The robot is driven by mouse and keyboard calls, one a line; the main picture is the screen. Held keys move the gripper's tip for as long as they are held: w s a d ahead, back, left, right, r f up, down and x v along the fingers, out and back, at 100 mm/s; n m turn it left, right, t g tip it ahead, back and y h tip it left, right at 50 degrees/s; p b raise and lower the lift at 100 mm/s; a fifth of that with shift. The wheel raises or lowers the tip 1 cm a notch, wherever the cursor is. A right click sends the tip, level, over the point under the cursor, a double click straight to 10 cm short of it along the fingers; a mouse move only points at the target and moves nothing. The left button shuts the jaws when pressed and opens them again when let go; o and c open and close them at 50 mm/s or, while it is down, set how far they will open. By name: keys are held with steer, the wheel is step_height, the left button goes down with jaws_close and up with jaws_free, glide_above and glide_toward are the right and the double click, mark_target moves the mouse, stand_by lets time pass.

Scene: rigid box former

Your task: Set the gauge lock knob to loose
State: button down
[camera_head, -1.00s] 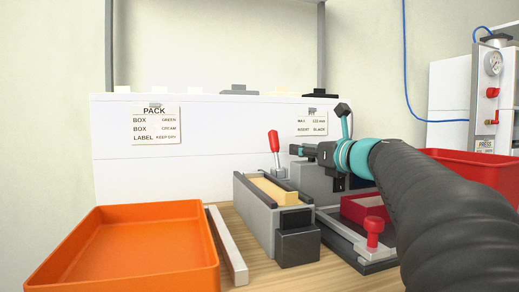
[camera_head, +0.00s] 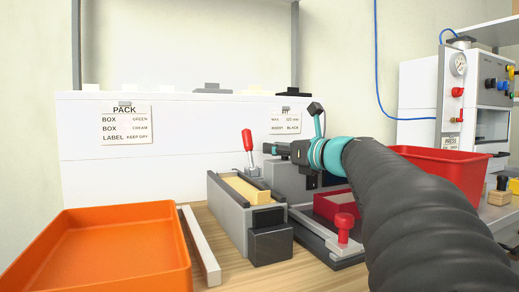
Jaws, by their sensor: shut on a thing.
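My gripper (camera_head: 280,150) reaches left over the grey fixture from the end of my dark arm. It is shut on a small dark piece at its tip. I cannot tell whether that piece is the gauge lock knob, and no loose or locked marking is legible. A red-handled lever (camera_head: 248,141) stands just left of the gripper tip, slightly tilted. A cream block (camera_head: 247,190) lies in the grey channel (camera_head: 226,209) below. My arm hides part of the fixture.
An orange tray (camera_head: 98,285) is at the left front, with a pale bar (camera_head: 201,247) beside it. A red box (camera_head: 328,206) sits behind the knob. A red bin (camera_head: 450,153) and a press panel (camera_head: 457,90) are at the right. A white wall panel (camera_head: 200,150) stands behind.

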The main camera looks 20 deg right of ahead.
steer(key=shift+f, duration=0.2)
stand_by(0.3)
steer(key=c, duration=1.1)
jaws_free()
steer(key=shift+d, duration=0.15)
steer(key=shift+r, duration=0.1)
steer(key=shift+s, duration=0.1)
steer(key=v, duration=1.2)
steer(key=shift+o, duration=0.2)
